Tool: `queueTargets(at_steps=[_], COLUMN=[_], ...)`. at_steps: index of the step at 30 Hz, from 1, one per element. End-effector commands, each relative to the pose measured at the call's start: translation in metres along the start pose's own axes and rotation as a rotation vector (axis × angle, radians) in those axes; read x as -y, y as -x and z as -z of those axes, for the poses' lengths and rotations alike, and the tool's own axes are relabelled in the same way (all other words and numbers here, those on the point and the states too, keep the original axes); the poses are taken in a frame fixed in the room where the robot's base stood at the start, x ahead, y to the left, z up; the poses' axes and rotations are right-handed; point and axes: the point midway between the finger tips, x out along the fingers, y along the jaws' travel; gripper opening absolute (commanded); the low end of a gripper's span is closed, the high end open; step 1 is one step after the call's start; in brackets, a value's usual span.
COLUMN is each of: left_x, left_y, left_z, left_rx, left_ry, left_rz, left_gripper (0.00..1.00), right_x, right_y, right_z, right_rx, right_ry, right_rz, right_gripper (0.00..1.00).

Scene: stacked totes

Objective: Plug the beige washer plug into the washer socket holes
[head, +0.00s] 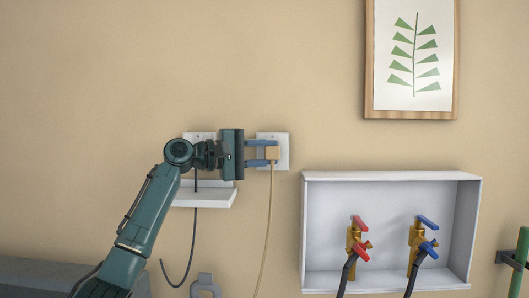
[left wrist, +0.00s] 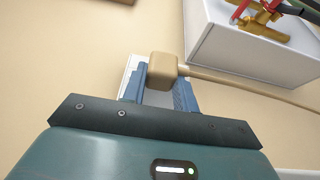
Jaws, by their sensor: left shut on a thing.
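The beige washer plug (head: 272,153) is in front of a white wall socket plate (head: 284,139), with its beige cord hanging down. My left gripper (head: 268,153) is shut on the plug, reaching it from the left. In the left wrist view the plug (left wrist: 162,70) sits between the blue fingers (left wrist: 160,88), and the white plate shows behind it. The plug's prongs and the socket holes are hidden, so I cannot tell whether the plug is seated. My right gripper is not in view.
A second wall plate (head: 199,137) and a small white shelf (head: 206,198) are behind my left arm, with a dark cord hanging there. A white recessed box (head: 393,178) with red and blue taps is at right. A framed leaf picture (head: 411,55) hangs above.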

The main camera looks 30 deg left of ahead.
Motion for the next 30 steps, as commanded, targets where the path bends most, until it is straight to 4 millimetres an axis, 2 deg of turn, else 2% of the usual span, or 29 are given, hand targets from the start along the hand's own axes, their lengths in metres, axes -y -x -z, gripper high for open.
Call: queueTargets(at_steps=[1,10,30], left_x=[-0.0011,-0.0022,-0.0008], left_y=[-0.0002,0.0004,0.0], left_z=[0.0013,0.0013,0.0013], left_rx=[-0.002,-0.004,-0.004], left_ry=[0.0,-0.001,-0.001], left_rz=[-0.003,-0.006,-0.003], left_gripper=[0.29,0.54,0.54], right_x=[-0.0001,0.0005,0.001], right_y=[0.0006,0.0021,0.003], right_z=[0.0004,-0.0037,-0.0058], right_rx=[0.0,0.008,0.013], right_ry=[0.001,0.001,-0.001], right_rz=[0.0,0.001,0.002], right_gripper=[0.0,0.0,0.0])
